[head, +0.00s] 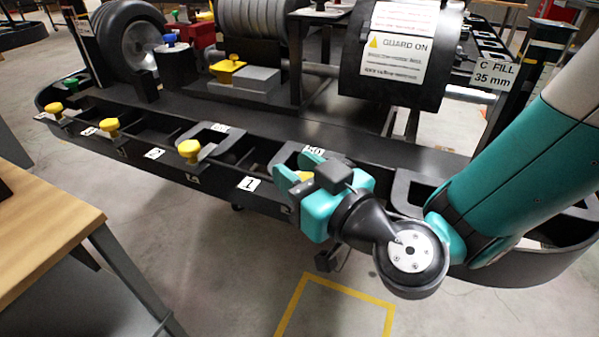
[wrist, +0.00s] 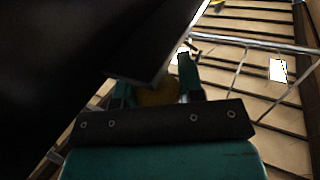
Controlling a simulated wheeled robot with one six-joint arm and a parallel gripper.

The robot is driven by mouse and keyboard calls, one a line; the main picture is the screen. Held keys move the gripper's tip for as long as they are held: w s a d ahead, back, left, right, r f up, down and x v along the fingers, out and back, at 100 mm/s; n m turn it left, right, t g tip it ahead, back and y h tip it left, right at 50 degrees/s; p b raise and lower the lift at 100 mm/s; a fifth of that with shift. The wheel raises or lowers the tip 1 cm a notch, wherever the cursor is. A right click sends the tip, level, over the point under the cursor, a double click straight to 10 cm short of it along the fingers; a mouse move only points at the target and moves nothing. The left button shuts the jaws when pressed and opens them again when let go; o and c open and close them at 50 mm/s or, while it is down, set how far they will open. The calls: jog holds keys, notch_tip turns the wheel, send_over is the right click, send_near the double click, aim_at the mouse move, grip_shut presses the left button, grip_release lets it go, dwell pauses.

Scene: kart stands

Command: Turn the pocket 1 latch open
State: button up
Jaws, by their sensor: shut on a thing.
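The pocket 1 label (head: 249,183) is a white plate with a black 1 on the cart's front rail. My gripper (head: 290,178) is at the rail just right of this label, and its teal jaws cover the latch there in the head view. The latch's angle is hidden by the jaws and by the dark picture.
Other yellow latch knobs (head: 188,150) stand along the rail to the left. The black cart (head: 320,130) carries a large drum (head: 400,55) behind my gripper. A wooden table (head: 45,225) is at the left. The floor in front is open, with a yellow marking (head: 345,288).

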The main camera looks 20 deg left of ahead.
jog(key=shift+n+g+y+b, duration=0.55)
jog(key=shift+g+b, duration=0.25)
jog(key=shift+b, duration=0.45)
jog(key=b, duration=0.1)
jog(key=n+g+b, duration=0.1)
jog(key=shift+a+f+n+g+y+b, duration=0.1)
jog(key=shift+f+n+g+y+b, duration=0.15)
jog(key=shift+g+y+b, duration=0.1)
jog(key=g+b, duration=0.1)
jog(key=n+g+b, duration=0.2)
jog(key=b, duration=0.1)
jog(key=shift+s+r+g+y, duration=0.25)
jog(key=shift+s+g+y, duration=0.05)
jog(key=shift+g, duration=0.05)
jog(key=shift+s+r+n+g+b, duration=0.1)
jog(key=shift+n+g+b, duration=0.3)
jog(key=shift+g, duration=0.1)
jog(key=o, duration=0.9)
